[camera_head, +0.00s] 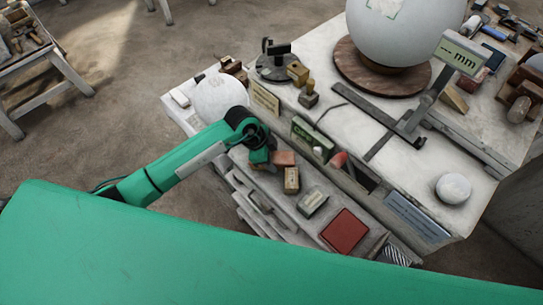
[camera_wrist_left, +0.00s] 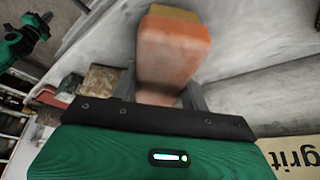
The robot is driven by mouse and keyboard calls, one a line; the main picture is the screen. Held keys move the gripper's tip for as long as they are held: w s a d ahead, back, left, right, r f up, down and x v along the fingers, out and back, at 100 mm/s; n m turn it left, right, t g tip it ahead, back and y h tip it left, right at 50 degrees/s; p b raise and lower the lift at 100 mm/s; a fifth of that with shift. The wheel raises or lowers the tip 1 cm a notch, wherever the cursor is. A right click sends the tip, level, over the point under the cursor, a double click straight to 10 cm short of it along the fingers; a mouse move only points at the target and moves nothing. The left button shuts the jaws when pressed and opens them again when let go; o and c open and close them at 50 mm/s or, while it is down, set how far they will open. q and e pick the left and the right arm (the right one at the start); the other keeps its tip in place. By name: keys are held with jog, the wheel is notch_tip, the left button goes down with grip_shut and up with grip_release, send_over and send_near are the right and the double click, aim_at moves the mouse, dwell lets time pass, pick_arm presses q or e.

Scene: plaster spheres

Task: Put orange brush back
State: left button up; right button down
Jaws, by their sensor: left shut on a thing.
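My left gripper (camera_head: 264,159) is shut on the orange brush (camera_head: 285,158), above the stepped shelf at the table's near side. In the left wrist view the orange brush (camera_wrist_left: 172,55) is a blurred orange block with a yellowish-brown far end. It sits between the two grey fingers of my left gripper (camera_wrist_left: 160,95), and its near end is partly hidden by the gripper body. Whether it touches the shelf I cannot tell. My right gripper is not in the head view; a green and black arm part shows at the upper left of the left wrist view, too unclear to judge.
A wooden block (camera_head: 291,181), a grey-green block (camera_head: 312,203) and a red pad (camera_head: 344,231) lie on the shelf. A small white sphere (camera_head: 220,97) stands behind my left wrist. A large sphere (camera_head: 405,30) rests on a round wooden base. A small ball (camera_head: 453,188) lies right.

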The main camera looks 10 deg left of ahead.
pick_arm(q)
jog(key=shift+f, duration=0.3)
jog(key=o, duration=1.1)
jog(key=shift+c, duration=0.2)
jog(key=shift+a+r, duration=0.1)
jog(key=shift+r, duration=0.15)
jog(key=b+v, duration=0.3)
jog(key=v, duration=0.7)
jog(key=shift+a+r, duration=0.15)
jog(key=shift+r, duration=0.05)
jog(key=shift+a+r, duration=0.2)
jog(key=shift+r, duration=0.35)
